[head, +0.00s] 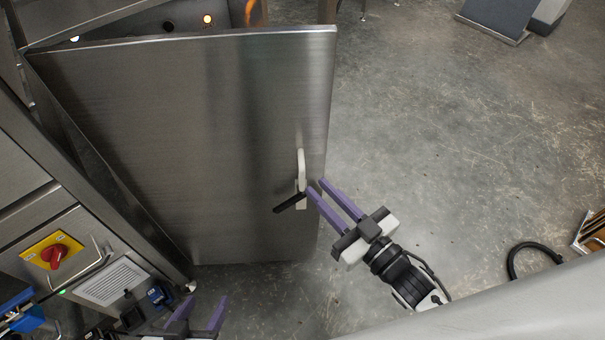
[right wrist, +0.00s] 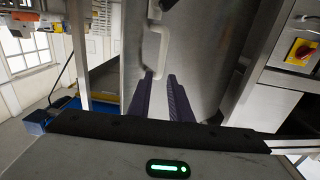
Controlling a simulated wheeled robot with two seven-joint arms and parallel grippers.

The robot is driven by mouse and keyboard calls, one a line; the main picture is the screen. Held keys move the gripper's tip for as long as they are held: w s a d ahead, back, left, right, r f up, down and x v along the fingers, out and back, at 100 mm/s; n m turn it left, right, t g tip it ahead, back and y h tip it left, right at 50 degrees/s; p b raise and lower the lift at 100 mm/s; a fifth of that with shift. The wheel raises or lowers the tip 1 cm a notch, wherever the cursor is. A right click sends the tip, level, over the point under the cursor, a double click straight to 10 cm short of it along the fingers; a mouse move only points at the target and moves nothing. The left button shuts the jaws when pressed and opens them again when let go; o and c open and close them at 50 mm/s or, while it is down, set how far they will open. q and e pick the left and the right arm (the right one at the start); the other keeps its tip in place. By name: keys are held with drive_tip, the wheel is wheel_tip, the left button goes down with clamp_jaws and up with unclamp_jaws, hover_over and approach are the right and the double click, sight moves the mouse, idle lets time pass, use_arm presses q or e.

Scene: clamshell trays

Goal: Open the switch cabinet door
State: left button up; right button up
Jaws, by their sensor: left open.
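The switch cabinet door (head: 200,120) is a large brushed-steel panel. In the head view it stands swung out from the cabinet (head: 180,18), with a gap showing lit indicators inside behind its top edge. A pale handle (head: 301,165) with a black lever (head: 290,203) sits near its right edge; the handle also shows in the right wrist view (right wrist: 153,48). My right gripper (head: 315,187) has its fingertips close beside the handle, fingers apart with a gap between them; contact cannot be told. My left gripper (head: 206,302) is open and empty at the bottom left, below the door.
Concrete floor (head: 450,130) is clear to the right of the door. A black cable loop (head: 530,248) lies at far right.

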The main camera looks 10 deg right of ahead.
sight(304, 175)
drive_tip(key=x, duration=0.7)
drive_tip(key=shift+w, duration=0.1)
clamp_jaws()
